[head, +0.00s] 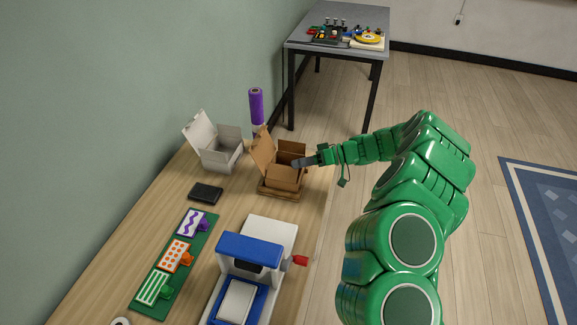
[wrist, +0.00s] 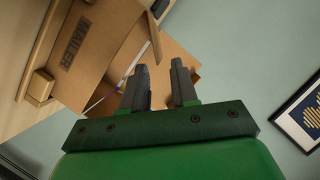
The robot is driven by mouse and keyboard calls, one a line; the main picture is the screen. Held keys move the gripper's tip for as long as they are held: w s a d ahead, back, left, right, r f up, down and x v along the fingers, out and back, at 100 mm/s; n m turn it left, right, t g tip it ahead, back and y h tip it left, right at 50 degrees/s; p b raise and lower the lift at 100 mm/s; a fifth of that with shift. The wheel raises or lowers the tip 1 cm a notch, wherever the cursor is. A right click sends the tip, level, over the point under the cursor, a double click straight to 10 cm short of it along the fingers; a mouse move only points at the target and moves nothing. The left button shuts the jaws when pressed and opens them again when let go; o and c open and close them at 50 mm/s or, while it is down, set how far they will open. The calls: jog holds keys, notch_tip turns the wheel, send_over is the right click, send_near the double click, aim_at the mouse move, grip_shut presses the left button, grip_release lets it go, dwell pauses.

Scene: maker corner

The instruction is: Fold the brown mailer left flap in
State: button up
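The brown mailer (head: 285,179) stands on the wooden table, with its lid raised on the left side. In the wrist view the mailer (wrist: 95,50) is at the upper left, with dark "MAILER" lettering on a panel. A brown flap (wrist: 155,38) stands out from its edge, and more brown cardboard shows behind my fingers. My gripper (head: 298,163) is at the mailer's right side, close to its upper edge. In the wrist view my gripper (wrist: 159,70) has its two fingers apart, with a gap between them. Whether a finger touches the cardboard, I cannot tell.
A white open box (head: 222,155) stands left of the mailer, and a purple roll (head: 256,106) stands behind. A black pad (head: 205,192), a green board (head: 158,262) with patterned cards and a blue-white machine (head: 250,250) lie nearer. A grey table (head: 300,40) stands beyond.

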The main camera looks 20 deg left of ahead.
aim_at(282, 173)
jog(key=shift+x, duration=2.25)
jog(key=shift+w, duration=0.1)
grip_shut()
